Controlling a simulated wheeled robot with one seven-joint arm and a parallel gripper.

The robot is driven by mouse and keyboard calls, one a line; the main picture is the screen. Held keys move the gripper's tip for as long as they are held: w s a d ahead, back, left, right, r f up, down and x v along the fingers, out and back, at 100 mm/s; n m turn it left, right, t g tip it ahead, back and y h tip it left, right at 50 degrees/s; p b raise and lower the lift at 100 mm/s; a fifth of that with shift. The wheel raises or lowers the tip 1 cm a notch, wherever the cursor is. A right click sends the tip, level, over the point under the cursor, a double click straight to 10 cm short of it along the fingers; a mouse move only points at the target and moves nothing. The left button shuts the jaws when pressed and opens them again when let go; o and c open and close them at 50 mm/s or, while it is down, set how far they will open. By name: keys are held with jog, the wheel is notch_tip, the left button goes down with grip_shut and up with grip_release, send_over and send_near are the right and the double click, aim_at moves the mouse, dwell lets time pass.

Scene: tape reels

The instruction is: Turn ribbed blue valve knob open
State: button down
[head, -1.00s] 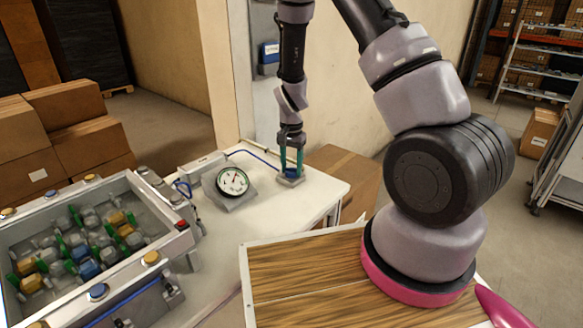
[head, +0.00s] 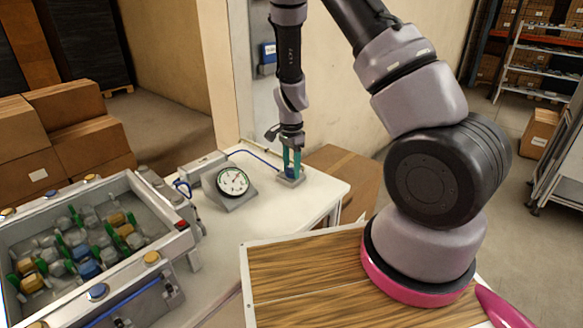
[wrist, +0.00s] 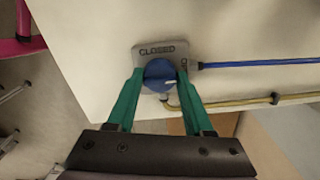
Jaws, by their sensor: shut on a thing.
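The blue valve knob (wrist: 158,74) sits on a grey base plate marked "CLOSED" (wrist: 150,54) in the wrist view. In the head view the knob (head: 290,172) is small, on its base near the far right corner of the white table. My gripper (wrist: 160,84) points down with its green fingers shut on the knob, one on each side; it also shows in the head view (head: 291,165). A pale pointer mark shows on the knob's lower right. The ribs are too small to make out, and the fingers hide the knob's sides.
A round gauge (head: 232,181) stands on the white table (head: 250,220), left of the valve. A blue hose (wrist: 240,64) and a yellow hose (wrist: 240,101) run from the valve area. An open bin (head: 150,235) of reels and parts stands at left.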

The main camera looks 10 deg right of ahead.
aim_at(292, 168)
jog(key=shift+c, duration=1.5)
grip_release()
notch_tip(292, 168, up, 11)
jog(key=shift+f, duration=0.1)
